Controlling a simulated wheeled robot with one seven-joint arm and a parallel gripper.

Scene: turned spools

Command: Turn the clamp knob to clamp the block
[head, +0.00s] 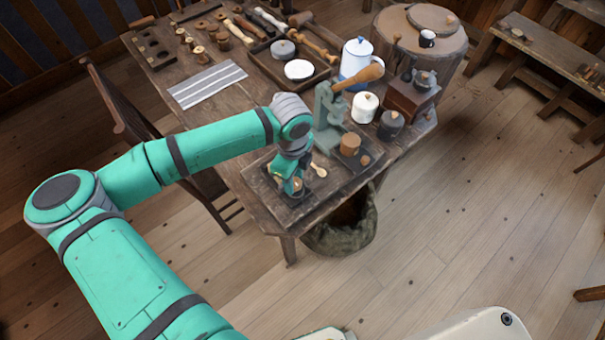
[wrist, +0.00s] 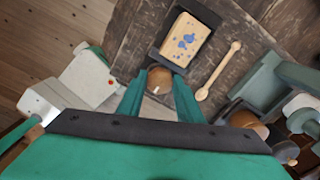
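The wooden clamp knob (wrist: 160,79), with a pale mark on its face, is between the two teal fingers of my gripper (wrist: 160,88). The fingers lie close against both its sides and appear shut on it. Just beyond it, the pale wooden block (wrist: 187,40) with blue spots lies in a dark clamp (wrist: 212,14). Whether the jaw presses on the block is hard to tell. In the head view my gripper (head: 295,189) points down over the board at the table's near corner and hides most of the clamp and block.
A small wooden double-ended piece (wrist: 218,70) lies right of the block. A grey-green press (head: 330,115) with a wooden handle stands close by. A white enamel pot (head: 355,62), a cream canister (head: 364,107) and a dark canister (head: 390,125) stand behind. A sack (head: 345,232) hangs below the table edge.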

